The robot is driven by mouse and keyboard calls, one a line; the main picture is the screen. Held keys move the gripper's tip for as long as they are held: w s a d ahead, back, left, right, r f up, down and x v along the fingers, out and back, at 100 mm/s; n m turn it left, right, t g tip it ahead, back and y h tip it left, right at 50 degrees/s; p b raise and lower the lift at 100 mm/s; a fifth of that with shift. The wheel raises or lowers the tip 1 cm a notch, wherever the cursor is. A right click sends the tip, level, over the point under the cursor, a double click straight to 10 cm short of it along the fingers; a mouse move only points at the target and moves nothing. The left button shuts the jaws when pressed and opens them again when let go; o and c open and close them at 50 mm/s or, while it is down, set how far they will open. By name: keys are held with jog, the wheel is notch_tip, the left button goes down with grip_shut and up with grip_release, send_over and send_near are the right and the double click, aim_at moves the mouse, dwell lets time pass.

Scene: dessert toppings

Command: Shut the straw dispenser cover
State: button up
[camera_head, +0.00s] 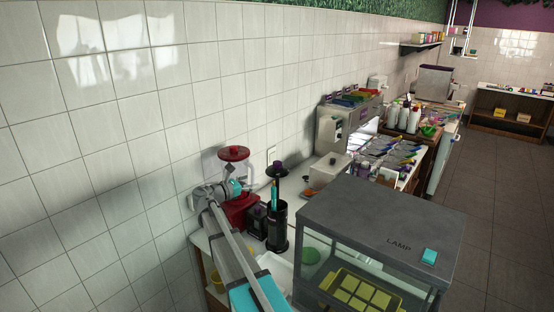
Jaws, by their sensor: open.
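The straw dispenser (278,228) is a black cylinder standing upright on the counter, with teal straws showing in it. My arm comes up from the bottom of the head view and bends at the left by the wall. My gripper (238,189) is at the arm's end, left of the dispenser and in front of a red machine, apart from the cover. It is open and small in view; its fingertips are hard to make out.
The red machine (240,210) and a small black box (257,223) stand left of the dispenser. A grey-topped glass case labelled LAMP (380,220) is close on the right. A white container (328,168) stands behind. The tiled wall (120,150) bounds the left.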

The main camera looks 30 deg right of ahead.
aim_at(274, 165)
jog(key=shift+w+d+r+n+h, duration=0.15)
jog(key=shift+w+r+n+h, duration=0.3)
jog(key=shift+r, duration=0.4)
jog(key=shift+w+d, duration=0.1)
jog(key=shift+d, duration=0.05)
jog(key=w+d, duration=0.1)
jog(key=d, duration=0.7)
jog(key=w+d, duration=0.1)
jog(key=d, duration=0.4)
jog(key=shift+w+d, duration=0.1)
jog(key=shift+w, duration=0.2)
grip_shut()
